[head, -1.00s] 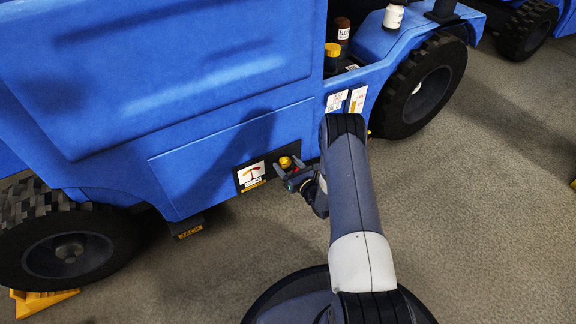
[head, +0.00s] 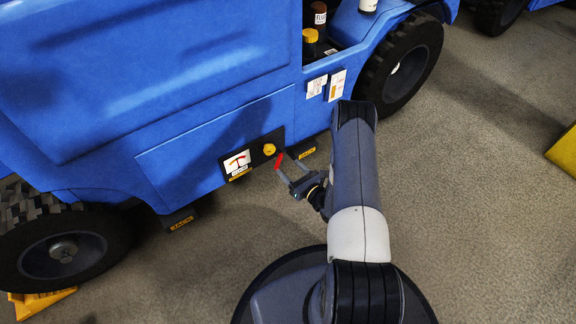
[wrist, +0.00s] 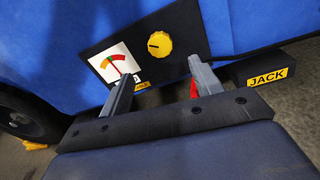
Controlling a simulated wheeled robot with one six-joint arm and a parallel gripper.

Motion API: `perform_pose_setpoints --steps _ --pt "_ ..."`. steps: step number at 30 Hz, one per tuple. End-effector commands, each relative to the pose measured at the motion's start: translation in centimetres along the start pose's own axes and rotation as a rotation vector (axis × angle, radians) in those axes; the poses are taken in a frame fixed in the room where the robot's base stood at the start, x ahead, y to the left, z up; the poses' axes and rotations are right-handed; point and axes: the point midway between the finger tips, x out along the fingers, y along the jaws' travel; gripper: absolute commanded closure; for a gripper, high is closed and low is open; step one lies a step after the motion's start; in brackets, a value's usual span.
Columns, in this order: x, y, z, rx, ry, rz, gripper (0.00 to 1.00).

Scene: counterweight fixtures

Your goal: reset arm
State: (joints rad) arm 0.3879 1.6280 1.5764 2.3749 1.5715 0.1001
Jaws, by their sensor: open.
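My gripper (head: 286,171) is open and empty in the head view, a little in front of the lower side of a blue vehicle (head: 180,90). In the wrist view my gripper (wrist: 158,88) shows two grey fingers spread apart. Beyond them is a black panel with a yellow knob (wrist: 159,45) and a gauge with a red needle (wrist: 115,63). The knob (head: 269,149) and gauge (head: 237,162) also show in the head view, apart from the fingers. A red piece (head: 279,160) shows at one finger; whether it belongs to the gripper or the panel I cannot tell.
A JACK label (wrist: 267,77) sits on a dark block under the vehicle. The rear wheel (head: 402,68) and front wheel (head: 62,248) flank the side. A yellow object (head: 565,152) stands at the far right. Grey floor (head: 460,200) to the right is clear.

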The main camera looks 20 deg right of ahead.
Motion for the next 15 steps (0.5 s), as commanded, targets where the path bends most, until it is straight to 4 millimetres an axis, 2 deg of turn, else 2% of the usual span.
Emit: perform_pose_setpoints --steps 8,11,15 --pt "0.2 0.0 -0.1 -0.001 0.000 0.001 0.39" --pt "0.9 0.0 -0.1 -0.003 0.000 0.003 0.39" --pt "3.0 0.1 -0.2 -0.004 -0.001 0.005 0.39"
